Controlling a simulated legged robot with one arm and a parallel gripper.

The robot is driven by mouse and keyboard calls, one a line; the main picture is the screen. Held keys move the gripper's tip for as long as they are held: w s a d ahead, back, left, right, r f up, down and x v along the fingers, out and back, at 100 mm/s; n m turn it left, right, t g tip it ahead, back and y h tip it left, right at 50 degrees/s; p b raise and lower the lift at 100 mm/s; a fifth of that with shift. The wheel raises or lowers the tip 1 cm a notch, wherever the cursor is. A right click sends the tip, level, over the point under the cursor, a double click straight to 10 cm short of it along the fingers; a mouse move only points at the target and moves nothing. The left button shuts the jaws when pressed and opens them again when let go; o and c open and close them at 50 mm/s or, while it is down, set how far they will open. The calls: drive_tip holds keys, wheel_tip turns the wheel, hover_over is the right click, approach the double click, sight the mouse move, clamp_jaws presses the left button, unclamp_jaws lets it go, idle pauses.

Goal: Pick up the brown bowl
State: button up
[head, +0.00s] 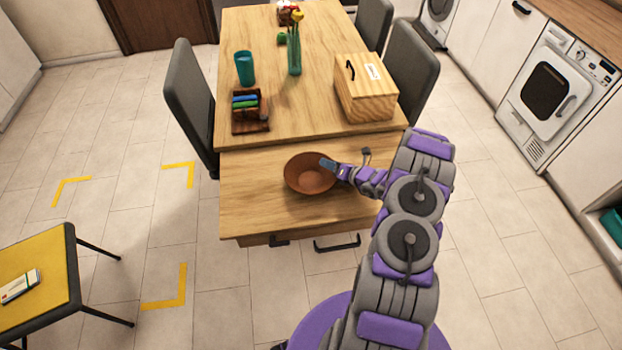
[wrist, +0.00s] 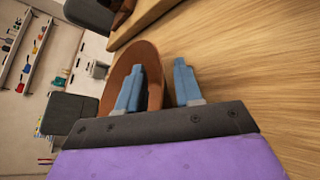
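The brown bowl (head: 303,177) sits upright on the near part of the wooden table (head: 245,215). My gripper (head: 327,163) is at the bowl's right rim, reaching in from the right. In the wrist view the bowl (wrist: 119,72) is behind and left of the fingers. My gripper (wrist: 161,68) is open there, with a clear gap between its blue fingers. One finger overlaps the bowl's inside and the other is over bare table, with the rim between them. I cannot tell whether either finger touches the bowl.
A teal cup (head: 245,68), a dark rack with coloured items (head: 250,112), a vase with flowers (head: 294,55) and a wooden bread box (head: 365,88) stand farther back. Grey chairs (head: 190,100) flank the table. The tabletop left of the bowl is clear.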

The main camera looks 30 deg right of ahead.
clamp_jaws()
drive_tip(key=shift+r, duration=0.15)
idle(0.4)
